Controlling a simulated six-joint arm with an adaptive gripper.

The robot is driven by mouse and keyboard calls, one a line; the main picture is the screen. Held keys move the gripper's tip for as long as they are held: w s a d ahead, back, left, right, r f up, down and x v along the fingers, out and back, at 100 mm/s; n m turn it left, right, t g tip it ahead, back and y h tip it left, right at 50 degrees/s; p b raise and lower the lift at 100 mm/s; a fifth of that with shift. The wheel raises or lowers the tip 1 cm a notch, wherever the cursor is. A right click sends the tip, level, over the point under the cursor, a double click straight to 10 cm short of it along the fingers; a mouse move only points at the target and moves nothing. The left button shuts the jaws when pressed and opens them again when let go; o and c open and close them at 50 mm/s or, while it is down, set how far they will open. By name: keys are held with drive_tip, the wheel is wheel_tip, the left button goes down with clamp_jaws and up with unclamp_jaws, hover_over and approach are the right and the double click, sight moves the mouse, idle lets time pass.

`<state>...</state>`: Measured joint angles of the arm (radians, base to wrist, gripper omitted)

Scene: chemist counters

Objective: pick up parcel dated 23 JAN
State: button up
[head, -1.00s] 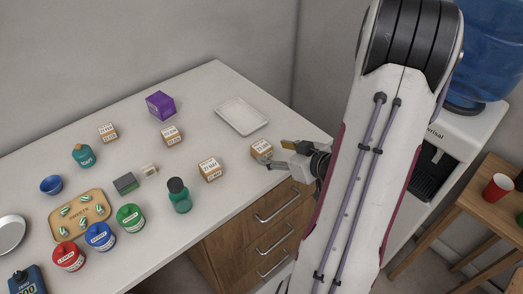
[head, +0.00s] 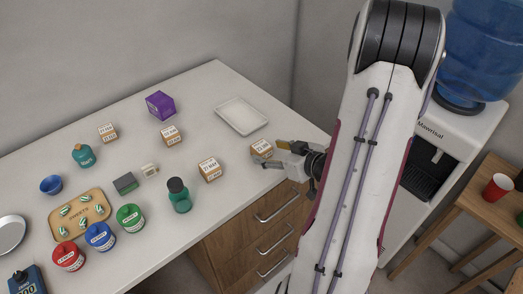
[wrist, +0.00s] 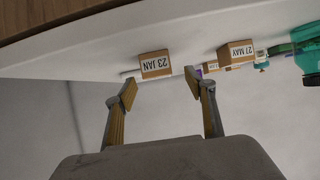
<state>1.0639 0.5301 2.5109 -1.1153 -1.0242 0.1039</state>
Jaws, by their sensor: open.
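The parcel labelled 23 JAN (wrist: 156,65) is a small brown box with a white label, upside down in the wrist view. It shows beyond and between the fingertips of my gripper (wrist: 161,84). In the head view the parcel nearest my gripper (head: 275,154), at the counter's right end, appears to be this box (head: 261,148); its label is too small to read there. My gripper is open and empty, just right of the box, its fingers pointing left. Whether a finger touches the box cannot be told.
A parcel labelled 27 MAY (wrist: 238,53) stands farther off; it seems to be the head view's middle box (head: 210,169). A white tray (head: 242,116) lies behind. A green bottle (head: 179,195) stands left. The counter's front edge runs close below my gripper.

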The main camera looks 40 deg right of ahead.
sight(263, 148)
drive_tip(key=shift+w, duration=0.1)
idle(0.3)
drive_tip(key=shift+x, duration=1.7)
drive_tip(key=shift+w+d+f, duration=0.1)
drive_tip(key=shift+w, duration=0.35)
drive_tip(key=shift+w+d+f, duration=0.1)
drive_tip(key=shift+w+f, duration=0.05)
drive_tip(key=shift+w, duration=0.25)
drive_tip(key=c, duration=1.3)
